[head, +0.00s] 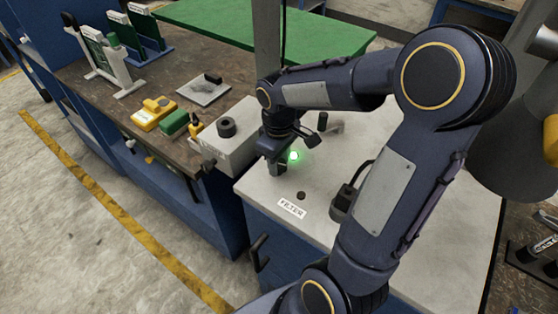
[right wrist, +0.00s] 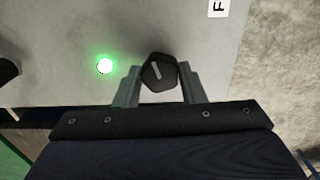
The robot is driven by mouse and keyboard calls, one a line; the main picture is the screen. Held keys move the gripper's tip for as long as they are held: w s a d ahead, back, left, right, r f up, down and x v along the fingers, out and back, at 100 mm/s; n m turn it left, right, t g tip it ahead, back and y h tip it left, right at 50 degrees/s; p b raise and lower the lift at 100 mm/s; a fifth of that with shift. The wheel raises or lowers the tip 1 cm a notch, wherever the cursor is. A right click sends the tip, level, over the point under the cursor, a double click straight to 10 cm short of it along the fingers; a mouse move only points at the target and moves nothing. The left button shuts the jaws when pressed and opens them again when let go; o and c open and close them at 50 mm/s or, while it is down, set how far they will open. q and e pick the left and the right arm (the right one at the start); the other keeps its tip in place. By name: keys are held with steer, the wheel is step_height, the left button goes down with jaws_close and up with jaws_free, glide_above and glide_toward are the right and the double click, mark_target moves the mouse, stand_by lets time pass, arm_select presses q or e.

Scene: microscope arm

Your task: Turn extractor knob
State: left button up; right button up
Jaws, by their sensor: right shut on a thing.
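A dark faceted knob (right wrist: 158,70) with a pale pointer mark stands on the light grey top (right wrist: 60,30) in the right wrist view. My right gripper (right wrist: 160,78) is shut on it, one finger on each side. In the head view my right gripper (head: 277,168) reaches down onto the light grey bench top (head: 420,250); it hides the knob there. A lit green lamp (head: 294,155) glows just right of the gripper, and it also shows in the right wrist view (right wrist: 104,65). My left gripper is not in view.
A white label (head: 292,208) and a small dark button (head: 301,196) are nearer the front. A grey box with a black knob (head: 226,127) stands to the left. A black fitting (head: 343,200) is beside my right arm. The brown bench (head: 130,105) holds yellow and green cases.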

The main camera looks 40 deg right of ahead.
mark_target(279, 164)
steer(key=shift+m, duration=1.6)
steer(key=o, duration=1)
step_height(279, 164, up, 8)
steer(key=shift+f, duration=0.1)
